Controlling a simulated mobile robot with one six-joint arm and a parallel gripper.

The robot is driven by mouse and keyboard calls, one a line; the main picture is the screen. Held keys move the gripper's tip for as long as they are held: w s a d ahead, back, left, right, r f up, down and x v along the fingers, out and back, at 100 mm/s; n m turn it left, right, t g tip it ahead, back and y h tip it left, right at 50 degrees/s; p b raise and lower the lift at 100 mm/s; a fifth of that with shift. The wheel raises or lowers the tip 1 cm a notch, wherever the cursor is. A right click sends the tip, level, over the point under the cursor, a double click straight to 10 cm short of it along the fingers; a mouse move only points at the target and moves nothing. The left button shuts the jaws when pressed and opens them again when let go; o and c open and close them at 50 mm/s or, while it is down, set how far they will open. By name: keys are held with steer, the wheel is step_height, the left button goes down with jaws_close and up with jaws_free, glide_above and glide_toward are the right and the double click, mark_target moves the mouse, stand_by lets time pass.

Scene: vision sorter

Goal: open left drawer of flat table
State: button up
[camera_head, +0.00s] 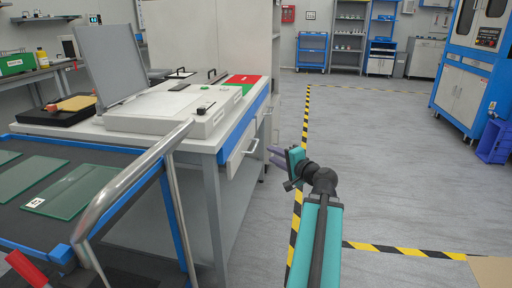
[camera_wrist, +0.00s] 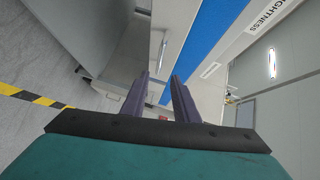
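The flat table (camera_head: 232,131) has a white top, a blue edge band and pale drawer fronts on its right side. The nearer drawer (camera_head: 236,161), on the left end of that side, looks shut. Its pale bar handle (camera_head: 249,146) faces my gripper, and the handle also shows in the wrist view (camera_wrist: 163,52), just beyond the fingertips. My gripper (camera_head: 274,156) is open and empty, just right of the handle in the head view. In the wrist view its two purple fingers (camera_wrist: 157,82) stand apart, pointing at the drawer front. I cannot tell whether they touch the handle.
A rail cart (camera_head: 130,190) with glass plates stands at the front left. The white device (camera_head: 165,110) with a raised lid sits on the table. Grey floor right of the table is free, with yellow-black tape (camera_head: 298,200). A blue-white machine (camera_head: 465,75) stands far right.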

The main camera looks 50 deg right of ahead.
mark_target(256, 144)
steer(key=shift+w+d, duration=0.1)
steer(key=shift+d, duration=0.1)
steer(key=shift+b+x, duration=2.1)
steer(key=shift+x, duration=4.6)
steer(key=shift+d, duration=0.1)
jaws_close()
steer(key=shift+a+f, duration=0.1)
steer(key=shift+a, duration=0.3)
steer(key=shift+d, duration=0.25)
